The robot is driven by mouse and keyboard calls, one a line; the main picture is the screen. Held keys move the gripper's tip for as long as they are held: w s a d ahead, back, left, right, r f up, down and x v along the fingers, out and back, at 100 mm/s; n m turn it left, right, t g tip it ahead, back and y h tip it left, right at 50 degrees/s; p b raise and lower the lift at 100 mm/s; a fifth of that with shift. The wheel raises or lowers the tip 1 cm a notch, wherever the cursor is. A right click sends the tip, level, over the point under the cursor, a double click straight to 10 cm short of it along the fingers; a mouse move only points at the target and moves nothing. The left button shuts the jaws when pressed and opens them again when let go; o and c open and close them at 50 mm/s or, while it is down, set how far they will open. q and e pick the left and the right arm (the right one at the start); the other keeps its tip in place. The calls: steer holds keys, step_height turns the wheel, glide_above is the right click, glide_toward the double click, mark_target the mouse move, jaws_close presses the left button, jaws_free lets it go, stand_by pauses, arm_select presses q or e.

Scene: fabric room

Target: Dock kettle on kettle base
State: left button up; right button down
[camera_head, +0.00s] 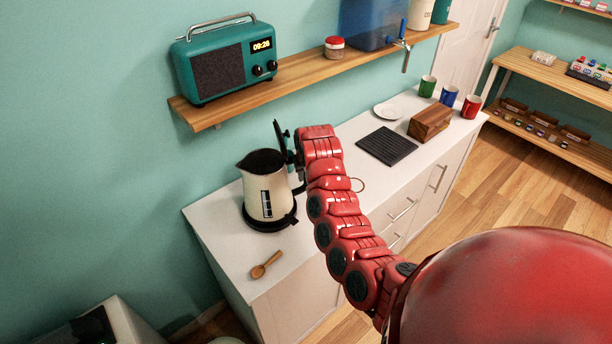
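The cream kettle (267,196) stands upright at the near left end of the white counter, its spout to the left and its dark mouth uncovered. A black lid-like part (280,143) stands up behind its rim. The black kettle base (270,223) shows directly under the kettle; whether the kettle is fully seated on it cannot be told. My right arm reaches in from the lower right, and its gripper (297,164) is at the handle side of the kettle. The fingers are mostly hidden by the wrist, so their grip on the handle is unclear. My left gripper is not in view.
A wooden spoon (266,265) lies in front of the kettle. A black ridged mat (386,146), a wooden block (431,123), a white plate (389,111) and several mugs stand farther right. A wooden shelf (290,76) with a teal radio (224,62) hangs above the counter.

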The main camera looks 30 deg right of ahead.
steer(key=shift+w+f+b, duration=0.1)
steer(key=shift+f+b, duration=0.2)
steer(key=shift+f, duration=0.1)
stand_by(0.5)
steer(key=c, duration=1.1)
jaws_free()
steer(key=shift+o, duration=0.8)
steer(key=shift+p+v, duration=0.5)
steer(key=shift+v, duration=0.45)
steer(key=p+v, duration=0.2)
steer(key=v, duration=0.7)
steer(key=shift+s, duration=0.25)
steer(key=shift+f, duration=0.1)
